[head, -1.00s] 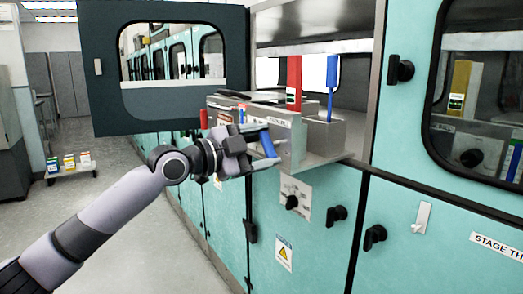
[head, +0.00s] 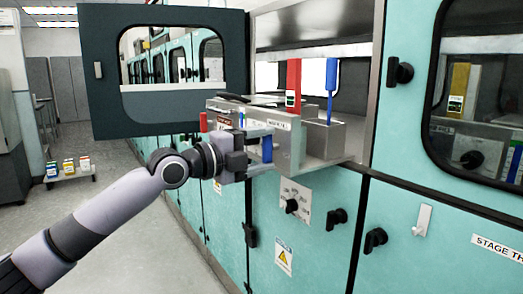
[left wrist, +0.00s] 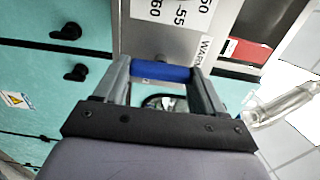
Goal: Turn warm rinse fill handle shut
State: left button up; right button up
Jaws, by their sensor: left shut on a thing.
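The blue handle (head: 267,149) is on the front of the open metal tank module, and in the head view it stands close to upright. In the left wrist view the blue handle (left wrist: 160,72) lies across between my two fingertips, below a label that begins "WARM". My left gripper (head: 262,150) is shut on the blue handle, with one finger at each end of it. The handle's valve and mount are mostly hidden. My right gripper is in neither view.
A dark hatch door (head: 170,107) with a window hangs open behind the module. A red upright piece (head: 294,78) and a blue upright piece (head: 330,85) stand in the module. Black knobs (head: 375,239) stick out from the teal cabinet.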

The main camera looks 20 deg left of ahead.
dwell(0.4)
pick_arm(q)
jog(key=o, duration=1)
jog(key=shift+o, duration=0.2)
jog(key=b+v, duration=0.1)
jog(key=v, duration=0.6)
